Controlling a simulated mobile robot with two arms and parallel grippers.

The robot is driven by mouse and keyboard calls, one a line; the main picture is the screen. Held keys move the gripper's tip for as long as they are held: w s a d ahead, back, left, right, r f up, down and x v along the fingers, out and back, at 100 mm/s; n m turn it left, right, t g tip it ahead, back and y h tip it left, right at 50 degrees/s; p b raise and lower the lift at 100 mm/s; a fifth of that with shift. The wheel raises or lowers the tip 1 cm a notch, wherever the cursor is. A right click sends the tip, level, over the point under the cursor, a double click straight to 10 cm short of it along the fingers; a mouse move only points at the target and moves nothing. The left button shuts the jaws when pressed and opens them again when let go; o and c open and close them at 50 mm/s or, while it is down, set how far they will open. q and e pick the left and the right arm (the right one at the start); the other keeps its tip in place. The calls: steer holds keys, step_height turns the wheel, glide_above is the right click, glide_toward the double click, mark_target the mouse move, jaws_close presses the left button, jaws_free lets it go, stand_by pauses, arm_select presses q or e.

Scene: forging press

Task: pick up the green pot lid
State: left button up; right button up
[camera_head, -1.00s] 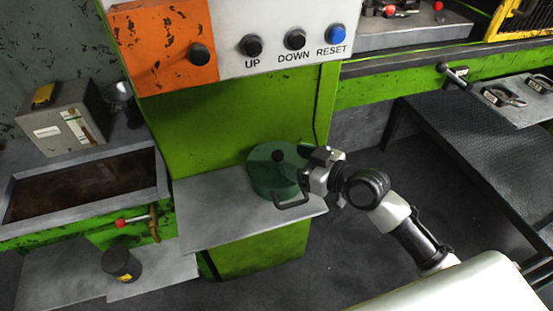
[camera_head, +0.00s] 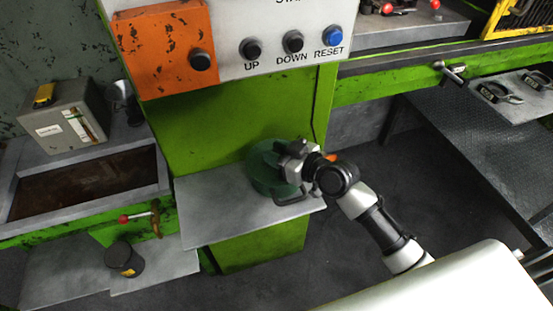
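The green pot lid (camera_head: 263,157) sits on a green pot (camera_head: 262,180) on the grey shelf (camera_head: 212,207) of the press. My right gripper (camera_head: 287,158) is over the right part of the lid, at its middle. The lid's dark knob is hidden behind the gripper now. The fingertips are too small and covered to tell whether they are open or shut, or whether they touch the knob. My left gripper is not in view.
A panel with UP, DOWN and RESET buttons (camera_head: 293,41) hangs above the pot. A pot handle (camera_head: 291,198) sticks out at the front. A dark can (camera_head: 124,259) stands at the lower left. The shelf left of the pot is clear.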

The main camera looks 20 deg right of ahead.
steer(key=shift+c, duration=1.1)
steer(key=shift+r, duration=0.1)
